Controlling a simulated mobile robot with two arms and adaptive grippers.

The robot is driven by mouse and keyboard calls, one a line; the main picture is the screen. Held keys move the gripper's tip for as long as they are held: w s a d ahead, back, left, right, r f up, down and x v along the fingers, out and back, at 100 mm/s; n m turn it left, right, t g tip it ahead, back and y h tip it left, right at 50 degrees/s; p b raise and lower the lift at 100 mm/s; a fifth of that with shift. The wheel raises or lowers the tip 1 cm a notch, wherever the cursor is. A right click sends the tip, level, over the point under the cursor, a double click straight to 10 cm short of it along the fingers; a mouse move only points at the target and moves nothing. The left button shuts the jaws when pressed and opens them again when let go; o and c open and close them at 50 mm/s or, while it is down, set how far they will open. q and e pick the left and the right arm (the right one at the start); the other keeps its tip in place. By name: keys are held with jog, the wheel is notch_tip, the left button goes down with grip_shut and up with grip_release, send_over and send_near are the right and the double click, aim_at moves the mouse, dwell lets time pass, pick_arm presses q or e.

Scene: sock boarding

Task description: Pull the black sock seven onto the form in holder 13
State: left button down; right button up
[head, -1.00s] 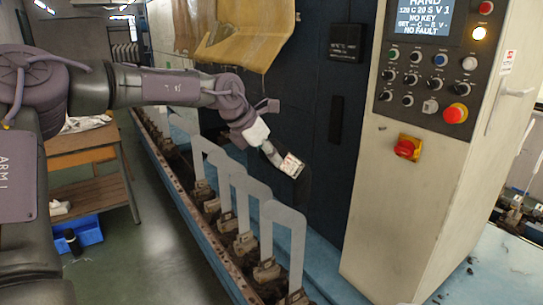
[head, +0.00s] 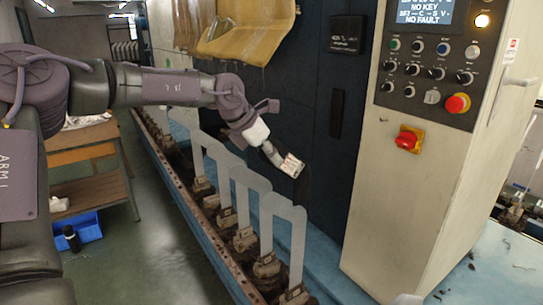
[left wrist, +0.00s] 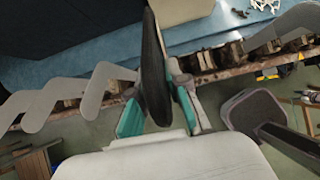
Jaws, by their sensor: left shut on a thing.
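My left gripper (head: 291,167) is shut on a black sock (head: 304,186), which hangs dark against the navy machine panel. The sock is apart from the forms. No holder number is readable. My right gripper does not show.
A beige control cabinet (head: 400,220) with buttons and a red emergency stop stands to the right. A tan cloth-like cover (head: 245,35) hangs above. A wooden table (head: 85,160) and blue bin (head: 82,230) stand left, beyond clear floor.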

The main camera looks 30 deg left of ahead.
aim_at(271, 204)
pick_arm(q)
jog(key=shift+f+b, duration=6.5)
jog(key=shift+f, duration=0.9)
jog(key=c, duration=1.1)
grip_release()
jog(key=shift+r, duration=0.1)
jog(key=shift+s+r, duration=0.1)
jog(key=shift+r, duration=0.1)
jog(key=v, duration=1.1)
jog(key=shift+s+a+r, duration=0.1)
jog(key=shift+s+r, duration=0.05)
jog(key=shift+r, duration=0.05)
